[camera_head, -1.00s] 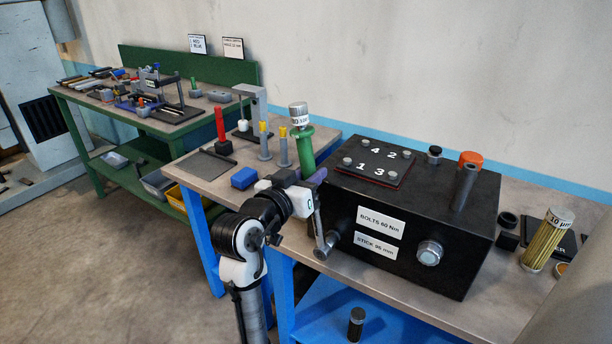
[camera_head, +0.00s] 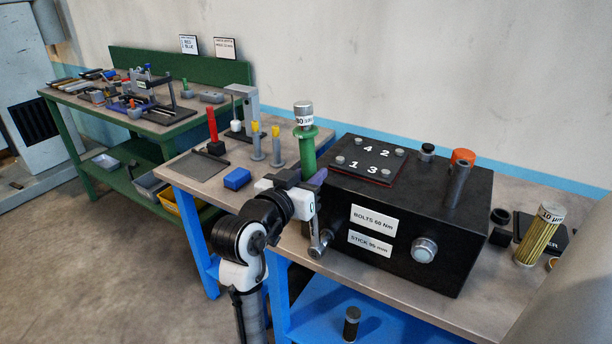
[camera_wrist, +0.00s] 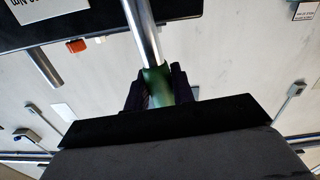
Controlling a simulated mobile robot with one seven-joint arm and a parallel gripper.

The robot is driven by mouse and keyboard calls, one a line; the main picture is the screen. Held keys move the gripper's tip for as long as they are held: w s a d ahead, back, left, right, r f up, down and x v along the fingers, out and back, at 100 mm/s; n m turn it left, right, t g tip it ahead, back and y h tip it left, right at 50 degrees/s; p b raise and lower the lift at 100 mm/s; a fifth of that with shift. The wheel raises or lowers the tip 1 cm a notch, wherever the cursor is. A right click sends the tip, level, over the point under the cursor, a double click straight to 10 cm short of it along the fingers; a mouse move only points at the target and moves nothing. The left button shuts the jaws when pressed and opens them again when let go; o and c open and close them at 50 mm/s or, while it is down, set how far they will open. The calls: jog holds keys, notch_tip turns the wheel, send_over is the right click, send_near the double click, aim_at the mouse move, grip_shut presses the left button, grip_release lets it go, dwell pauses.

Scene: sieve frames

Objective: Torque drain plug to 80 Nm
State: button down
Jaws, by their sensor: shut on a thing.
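My gripper (camera_head: 305,192) is shut on the green handle of a torque wrench (camera_head: 308,155). The wrench is nearly upright, with its labelled silver end up and its metal shaft and socket head down. The head is in front of the black housing's left end, and I cannot tell whether it touches. The wrist view shows the green grip between my jaws (camera_wrist: 158,88) and the wrench shaft (camera_wrist: 143,35) running away. The silver hex drain plug (camera_head: 424,250) sits in the front face of the black housing (camera_head: 460,255), right of the wrench head and apart from it.
A blue block (camera_head: 237,178) and upright yellow-tipped pins stand left of my gripper. A yellow filter (camera_head: 540,235) stands at right. A dark cylinder (camera_head: 351,325) is on the lower shelf.

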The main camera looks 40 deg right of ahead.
jog(key=shift+r, duration=0.15)
jog(key=shift+w+a+n+p, duration=0.35)
jog(key=shift+w+n, duration=0.15)
jog(key=shift+w, duration=0.3)
jog(key=shift+w, duration=0.1)
jog(key=shift+w+a+f+n, duration=0.15)
jog(key=shift+w+f+n, duration=0.1)
jog(key=shift+w, duration=0.1)
jog(key=shift+w+a+f+n, duration=0.1)
jog(key=shift+w+a+n, duration=0.05)
jog(key=shift+w+n, duration=0.15)
jog(key=shift+w+a+f+n+p, duration=0.15)
jog(key=shift+w+a+n+p, duration=0.1)
jog(key=shift+w, duration=0.15)
jog(key=shift+w+a+f+n+p, duration=0.1)
jog(key=shift+w+n+p, duration=0.1)
jog(key=shift+w, duration=0.15)
